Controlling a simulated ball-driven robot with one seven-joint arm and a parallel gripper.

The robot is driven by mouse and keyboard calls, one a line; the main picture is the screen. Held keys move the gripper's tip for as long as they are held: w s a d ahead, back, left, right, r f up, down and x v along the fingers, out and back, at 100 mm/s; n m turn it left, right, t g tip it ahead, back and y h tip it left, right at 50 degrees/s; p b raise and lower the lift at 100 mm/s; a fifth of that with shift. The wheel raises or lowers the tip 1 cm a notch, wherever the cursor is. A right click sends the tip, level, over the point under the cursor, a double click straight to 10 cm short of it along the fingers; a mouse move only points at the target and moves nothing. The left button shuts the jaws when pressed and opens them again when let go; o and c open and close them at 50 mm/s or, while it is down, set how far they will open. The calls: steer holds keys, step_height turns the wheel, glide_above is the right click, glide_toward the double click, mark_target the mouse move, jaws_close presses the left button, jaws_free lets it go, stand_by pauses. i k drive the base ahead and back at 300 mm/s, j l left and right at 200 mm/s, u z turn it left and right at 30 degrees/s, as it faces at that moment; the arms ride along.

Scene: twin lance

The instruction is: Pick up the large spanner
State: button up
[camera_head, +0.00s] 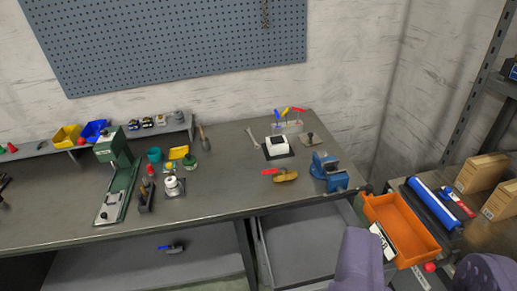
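A grey metal spanner (253,137) lies on the workbench (225,190) towards its back right, left of a black-and-white block. It is small in this view, and I cannot judge its size well. My gripper (423,256) shows as two purple fingers at the bottom right. The fingers are wide apart, and I see nothing held between them. The gripper is far to the right and in front of the spanner, not touching it.
A blue vise (328,173) stands at the bench's right corner. An orange bin (401,228) is behind my fingers. A green press (117,175) stands left.

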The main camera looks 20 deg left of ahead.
mark_target(249, 130)
steer(key=i+j, duration=0.45)
steer(key=i+j+u, duration=0.1)
steer(key=i+j, duration=0.35)
steer(key=i, duration=0.2)
steer(key=i+j+u, duration=0.1)
steer(key=i+j, duration=0.35)
steer(key=i, duration=0.15)
steer(key=i+j, duration=0.35)
steer(key=i, duration=0.2)
